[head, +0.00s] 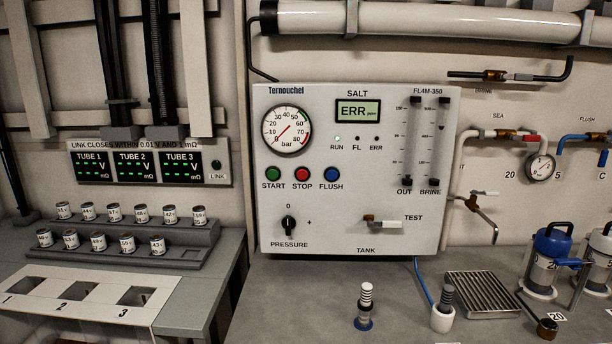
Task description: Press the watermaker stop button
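The watermaker panel (356,215) is a white box on the wall in the middle of the head view. Its red STOP button (302,174) sits between the green START button (273,174) and the blue FLUSH button (331,174). The SALT display (358,111) reads ERR. The pressure gauge (287,131) is at the panel's upper left, and the black PRESSURE knob (289,224) is below the buttons. Neither of my grippers shows in this view.
A counter (290,300) runs below the panel, with a striped post (366,302), a white cup (442,318) and a drain grate (482,294). A stepped rack (130,245) of small cylinders stands at left. Nothing stands before the buttons.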

